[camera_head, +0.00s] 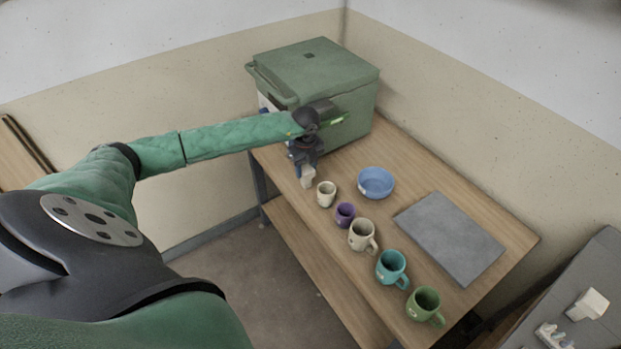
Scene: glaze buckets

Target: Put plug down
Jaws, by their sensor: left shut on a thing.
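My left gripper (304,168) is at the near left end of the wooden table, in front of the green box. It is shut on a small pale thing, apparently the plug (308,181), which hangs below the fingers. The plug is close to the table's left edge, just left of a cream cup (326,194). I cannot tell whether it touches the tabletop. The fingers hide its upper part. My right gripper is not in view.
A green lidded box (318,78) stands behind the gripper. A purple cup (345,214), beige mug (362,236), teal mug (391,267) and green mug (425,306) line the front edge. A blue bowl (376,182) and grey slab (450,237) lie behind them.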

